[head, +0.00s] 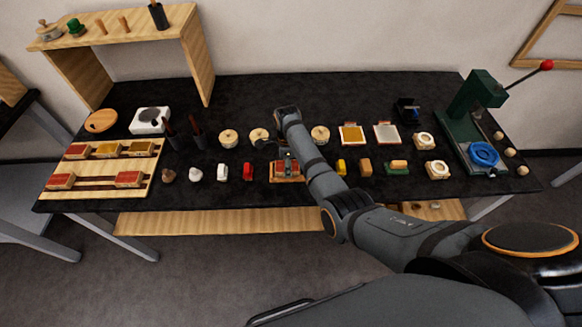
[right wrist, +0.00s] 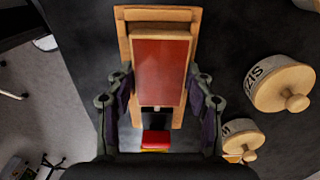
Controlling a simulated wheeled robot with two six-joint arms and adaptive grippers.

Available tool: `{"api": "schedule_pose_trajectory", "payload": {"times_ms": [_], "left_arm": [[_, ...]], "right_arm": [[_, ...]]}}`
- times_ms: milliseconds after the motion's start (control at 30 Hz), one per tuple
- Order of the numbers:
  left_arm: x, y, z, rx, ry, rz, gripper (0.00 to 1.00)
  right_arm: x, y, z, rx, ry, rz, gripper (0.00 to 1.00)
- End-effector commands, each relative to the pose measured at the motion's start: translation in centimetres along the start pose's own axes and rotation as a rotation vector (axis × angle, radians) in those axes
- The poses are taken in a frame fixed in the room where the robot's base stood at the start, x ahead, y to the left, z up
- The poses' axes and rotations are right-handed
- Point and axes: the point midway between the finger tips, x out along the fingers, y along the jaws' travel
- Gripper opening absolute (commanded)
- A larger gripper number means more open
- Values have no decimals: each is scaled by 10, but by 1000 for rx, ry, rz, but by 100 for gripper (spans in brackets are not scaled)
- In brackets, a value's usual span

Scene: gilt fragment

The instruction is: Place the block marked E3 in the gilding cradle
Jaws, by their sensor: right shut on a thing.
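My right gripper (right wrist: 160,88) is shut on a long block with a red top (right wrist: 160,70), one finger on each side of it. The block lies over a light wooden cradle (right wrist: 124,22), whose frame shows around the block's far end and sides. I cannot tell whether the block rests fully on the cradle floor. No E3 mark is readable on it. In the head view my right gripper (head: 287,160) is over the cradle (head: 286,180) at the middle front of the table, and my arm partly hides both. My left gripper is not in view.
A wooden rack (head: 153,166) with red and yellow blocks lies at the left. Round lidded jars (head: 228,138) stand behind the cradle. A small red item (head: 247,172) stands left of it, a yellow one (head: 340,167) right. A green press (head: 463,125) stands far right.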

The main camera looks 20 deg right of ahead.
Motion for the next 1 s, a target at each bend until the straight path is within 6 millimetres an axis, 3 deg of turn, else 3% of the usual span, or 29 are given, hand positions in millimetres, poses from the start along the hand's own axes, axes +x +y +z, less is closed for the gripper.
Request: {"api": "schedule_pose_trajectory", "payload": {"times_ms": [100, 267, 300, 467, 767, 867, 1000], "left_arm": [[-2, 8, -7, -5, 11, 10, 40], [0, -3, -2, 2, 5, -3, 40], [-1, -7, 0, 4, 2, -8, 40], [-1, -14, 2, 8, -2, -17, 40], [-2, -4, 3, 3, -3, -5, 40], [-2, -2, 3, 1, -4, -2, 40], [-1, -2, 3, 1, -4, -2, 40]], "right_arm": [[-1, 0, -2, 1, 5, -2, 15], [3, 0, -2, 1, 5, -1, 15], [3, 0, -2, 1, 5, -1, 55], [3, 0, -2, 1, 5, -1, 75], [1, 0, -2, 1, 4, -1, 75], [-7, -1, -2, 1, 4, -2, 75], [-36, -1, -2, 1, 2, -6, 75]]}}
